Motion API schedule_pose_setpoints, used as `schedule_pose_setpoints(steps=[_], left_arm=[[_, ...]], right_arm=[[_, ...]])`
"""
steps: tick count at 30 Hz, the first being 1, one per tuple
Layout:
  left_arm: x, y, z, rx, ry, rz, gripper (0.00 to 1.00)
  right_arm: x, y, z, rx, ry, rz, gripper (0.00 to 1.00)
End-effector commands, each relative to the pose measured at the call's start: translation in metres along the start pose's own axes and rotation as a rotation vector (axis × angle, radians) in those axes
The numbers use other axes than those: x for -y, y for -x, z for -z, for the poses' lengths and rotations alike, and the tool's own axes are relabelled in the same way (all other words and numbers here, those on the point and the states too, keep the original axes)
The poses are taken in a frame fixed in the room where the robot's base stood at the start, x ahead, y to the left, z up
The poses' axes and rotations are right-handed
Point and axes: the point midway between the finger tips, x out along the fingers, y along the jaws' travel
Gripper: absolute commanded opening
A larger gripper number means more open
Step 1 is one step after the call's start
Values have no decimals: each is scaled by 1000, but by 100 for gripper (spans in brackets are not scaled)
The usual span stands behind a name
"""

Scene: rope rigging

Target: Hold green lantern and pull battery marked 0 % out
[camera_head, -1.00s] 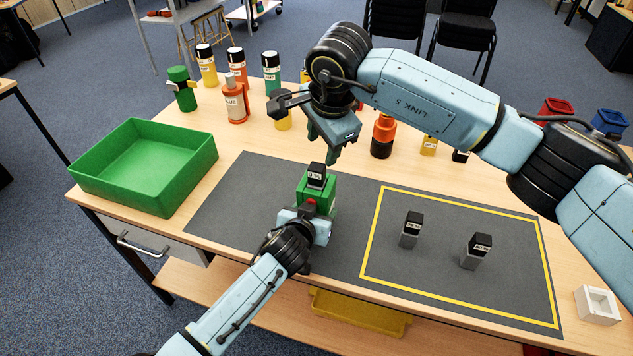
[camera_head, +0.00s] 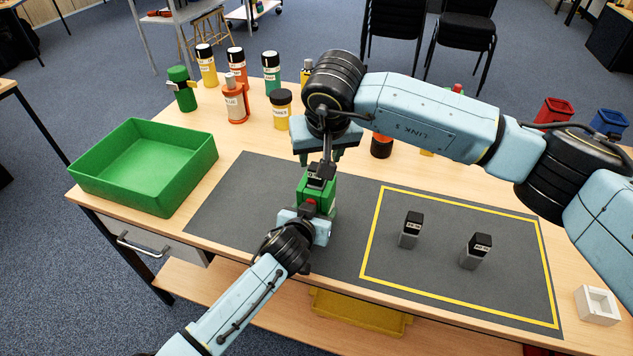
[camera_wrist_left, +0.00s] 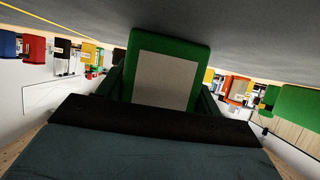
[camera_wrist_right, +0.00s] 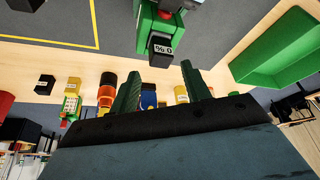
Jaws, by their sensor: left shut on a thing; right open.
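The green lantern (camera_head: 328,197) stands on the dark grey mat, and my left gripper (camera_head: 311,218) is shut on it from the front. Its green body with a pale panel fills the middle of the left wrist view (camera_wrist_left: 166,75). The black-topped battery marked 0 % (camera_head: 316,177) sticks up out of the lantern's top; its label also shows in the right wrist view (camera_wrist_right: 161,48). My right gripper (camera_head: 325,152) is open just above and behind the battery. In the right wrist view its two green fingers (camera_wrist_right: 163,88) point toward the battery and are apart from it.
Two grey batteries with black tops (camera_head: 411,229) (camera_head: 475,250) stand inside the yellow outline on the mat. A green tray (camera_head: 190,185) sits at the left. Several bottles and canisters (camera_head: 235,98) line the back. A white square holder (camera_head: 597,304) is at the right edge.

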Motion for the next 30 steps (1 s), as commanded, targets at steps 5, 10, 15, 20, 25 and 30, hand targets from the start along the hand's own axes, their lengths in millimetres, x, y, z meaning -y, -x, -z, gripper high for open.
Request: schedule_pose_setpoints(steps=[5,10,15,20,25,30], left_arm=[[0,0,1,-3,0,0,38],[0,0,2,-3,0,0,38],[0,0,2,-3,0,-1,38],[0,0,2,-3,0,-1,38],[0,0,2,-3,0,-1,38],[0,0,2,-3,0,-1,38]], right_arm=[[1,-28,-1,4,-3,1,47],[0,-50,0,2,-2,-1,47],[0,-65,0,2,-2,-1,47],[0,-71,0,1,-3,0,47],[0,-72,0,1,-2,1,47],[0,-72,0,0,-2,0,47]])
